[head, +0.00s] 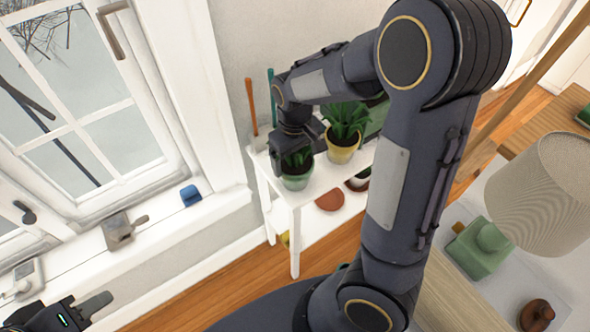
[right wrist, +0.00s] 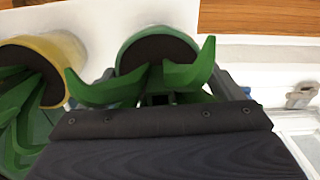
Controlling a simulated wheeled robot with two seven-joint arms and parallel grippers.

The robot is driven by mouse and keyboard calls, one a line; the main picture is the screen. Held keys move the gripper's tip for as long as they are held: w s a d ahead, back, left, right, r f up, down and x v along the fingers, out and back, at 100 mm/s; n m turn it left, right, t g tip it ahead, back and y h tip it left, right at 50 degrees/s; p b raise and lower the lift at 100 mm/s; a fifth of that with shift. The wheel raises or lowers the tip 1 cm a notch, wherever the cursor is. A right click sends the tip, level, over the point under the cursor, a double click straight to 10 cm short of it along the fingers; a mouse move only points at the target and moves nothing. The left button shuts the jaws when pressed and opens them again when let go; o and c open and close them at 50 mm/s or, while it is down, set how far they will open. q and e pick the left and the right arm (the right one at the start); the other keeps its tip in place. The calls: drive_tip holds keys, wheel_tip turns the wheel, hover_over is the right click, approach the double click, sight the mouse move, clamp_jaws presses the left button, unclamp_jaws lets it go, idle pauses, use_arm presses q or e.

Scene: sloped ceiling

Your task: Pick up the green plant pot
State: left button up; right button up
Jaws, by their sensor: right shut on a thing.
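The green plant pot (head: 297,181) stands at the near left corner of a white shelf table, with a leafy plant (head: 298,158) in it. My right gripper (head: 297,148) is over this pot from above, shut on the plant or pot; leaves and the gripper body hide the exact contact. My left gripper (head: 88,310) is at the lower left, far from the pot, and whether its jaws are open is unclear.
A yellow pot (head: 342,154) with a plant stands just right of the green one; it also shows in the right wrist view (right wrist: 70,55). The white table (head: 318,187) has a lower shelf with bowls. A window sill with small objects runs along the left. A lamp (head: 556,185) stands at right.

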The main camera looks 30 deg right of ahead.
drive_tip(key=shift+c, duration=0.9)
drive_tip(key=shift+r, duration=0.1)
